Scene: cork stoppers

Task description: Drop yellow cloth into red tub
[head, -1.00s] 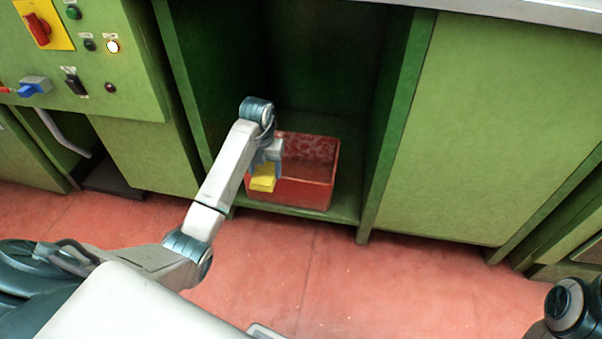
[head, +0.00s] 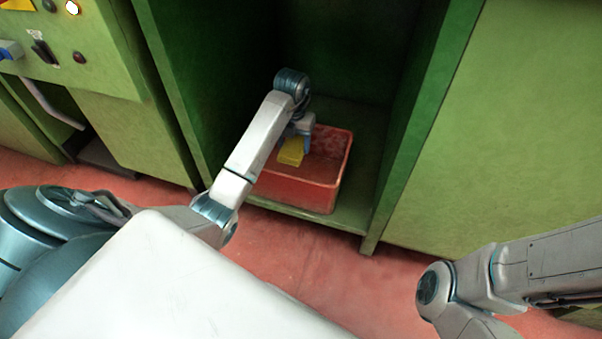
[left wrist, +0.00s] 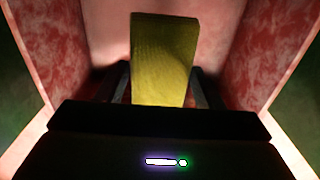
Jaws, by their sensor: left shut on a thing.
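The red tub (head: 308,193) stands on the floor of an open green cabinet bay in the head view. The yellow cloth (head: 291,152) is a small folded block over the tub's opening. My left gripper (head: 297,140) is shut on the cloth. In the left wrist view, the cloth (left wrist: 163,60) sits between the two dark fingers, with the tub's red walls (left wrist: 60,50) on both sides and its floor beyond. I cannot tell exactly how high the cloth is above the tub floor. My right gripper is out of view; only part of the right arm shows at lower right.
Green cabinet walls (head: 430,120) flank the bay close to the tub. A control panel (head: 50,40) with knobs is at upper left. The red floor (head: 290,255) in front is clear.

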